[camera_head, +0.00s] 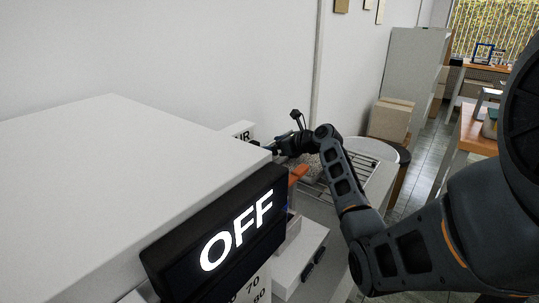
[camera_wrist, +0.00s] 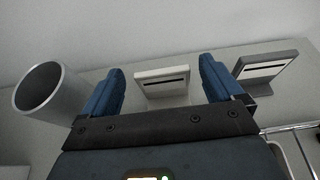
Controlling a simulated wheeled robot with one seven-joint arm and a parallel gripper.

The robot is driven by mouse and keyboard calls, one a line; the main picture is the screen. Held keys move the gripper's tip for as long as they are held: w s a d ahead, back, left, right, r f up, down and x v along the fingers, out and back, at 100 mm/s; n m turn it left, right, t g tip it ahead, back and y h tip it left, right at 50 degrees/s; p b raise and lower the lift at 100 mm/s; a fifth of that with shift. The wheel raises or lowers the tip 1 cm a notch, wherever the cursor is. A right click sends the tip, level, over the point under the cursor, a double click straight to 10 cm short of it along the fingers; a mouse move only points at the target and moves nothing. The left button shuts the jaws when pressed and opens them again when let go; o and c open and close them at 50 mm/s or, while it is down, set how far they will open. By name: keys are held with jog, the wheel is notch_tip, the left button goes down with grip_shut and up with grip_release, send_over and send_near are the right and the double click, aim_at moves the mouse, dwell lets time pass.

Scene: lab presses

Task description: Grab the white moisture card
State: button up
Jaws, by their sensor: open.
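In the wrist view, a white card-like piece (camera_wrist: 163,90) with a dark slot or stripe across it stands on a pale surface, near the wall. I take it for the moisture card. My gripper (camera_wrist: 161,70) is open, with one blue finger to the left of the white piece and one to the right, and gaps show on both sides. In the head view my gripper (camera_head: 283,146) is small and partly hidden past the big white box with the OFF sign. The card cannot be made out there.
In the wrist view, a grey hollow cylinder (camera_wrist: 36,98) stands left of the fingers, and a similar grey-topped piece (camera_wrist: 268,66) stands to the right. In the head view, the large white box (camera_head: 120,170) with its OFF sign (camera_head: 236,232) fills the left; a wire rack (camera_head: 345,172) lies beyond.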

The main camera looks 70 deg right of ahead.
jog(key=shift+c, duration=0.2)
jog(key=shift+s+d, duration=0.1)
jog(key=c, duration=1.1)
